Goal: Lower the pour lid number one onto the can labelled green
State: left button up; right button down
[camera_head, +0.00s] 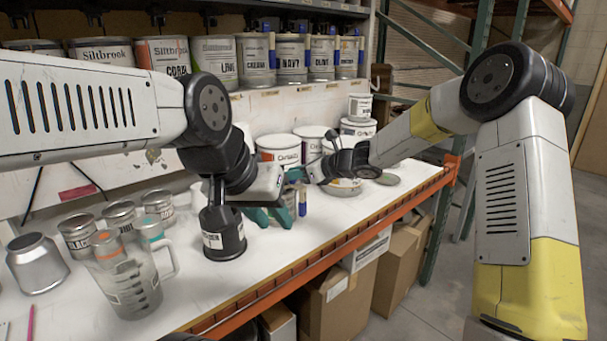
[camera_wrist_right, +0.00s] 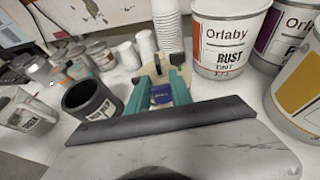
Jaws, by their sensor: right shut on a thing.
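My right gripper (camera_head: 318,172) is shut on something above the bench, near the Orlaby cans. In the right wrist view a dark bar (camera_wrist_right: 175,122) crosses in front of a pale grey plate-like surface; I cannot tell whether either belongs to the pour lid. The number one is not legible. My left gripper (camera_head: 268,187) appears just above and behind the black container (camera_head: 224,240), which also shows in the wrist view (camera_wrist_right: 90,98); its finger opening is unclear. A round grey-rimmed piece (camera_head: 343,187) lies below the right gripper.
Teal stand parts (camera_head: 282,212) stand between the grippers. A rust tint can (camera_wrist_right: 228,40) and other large cans stand behind. A measuring jug (camera_head: 125,277), small cans (camera_head: 80,236) and a silver canister (camera_head: 38,264) fill the left. The bench's orange edge (camera_head: 340,240) borders the front.

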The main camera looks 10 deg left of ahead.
jog(key=shift+f, duration=0.5)
jog(key=c, duration=1.1)
grip_release()
jog(key=shift+o, duration=0.2)
jog(key=shift+d, duration=0.1)
jog(key=v, duration=0.7)
jog(key=shift+d+r, duration=0.15)
jog(key=shift+d, duration=0.1)
jog(key=shift+s, duration=0.1)
